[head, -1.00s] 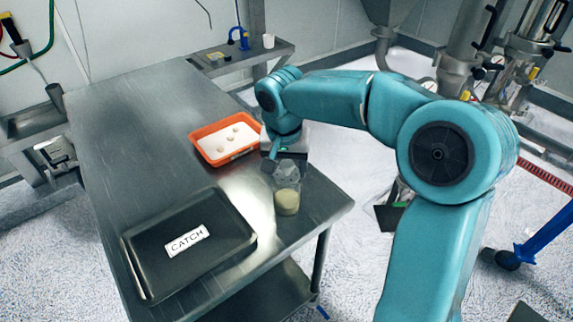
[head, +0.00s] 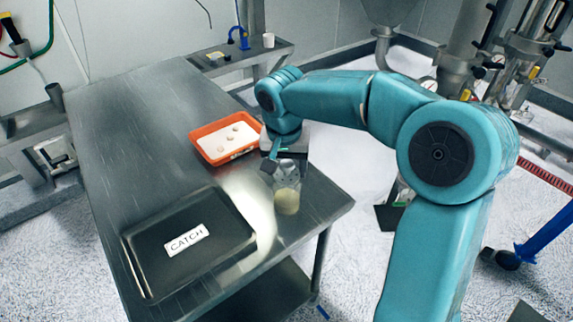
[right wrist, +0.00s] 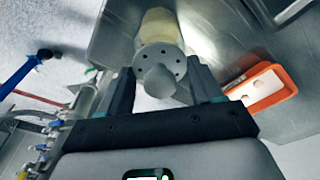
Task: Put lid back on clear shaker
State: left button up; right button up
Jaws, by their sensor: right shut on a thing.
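The clear shaker (head: 287,201) stands upright near the table's right edge, with pale yellow powder in its lower part. In the right wrist view, the shaker (right wrist: 160,24) shows beyond the lid. The lid (right wrist: 153,60) is a grey disc with small holes and a rounded knob. My right gripper (right wrist: 162,78) is shut on the lid, one finger on each side. In the head view, my right gripper (head: 284,168) is right at the shaker's top. I cannot tell whether the lid touches the rim. My left gripper is not in view.
An orange tray (head: 205,132) with white powder and several small lumps lies behind the shaker. A dark tray labelled CATCH (head: 228,238) lies at the front left. The steel table (head: 130,130) is otherwise clear. A side shelf (head: 235,60) holds a blue item and white cup.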

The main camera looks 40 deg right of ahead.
dwell(0.4)
jog(key=o, duration=1.2)
jog(key=shift+r+p, duration=2.85)
jog(key=shift+r, duration=0.65)
grip_shut()
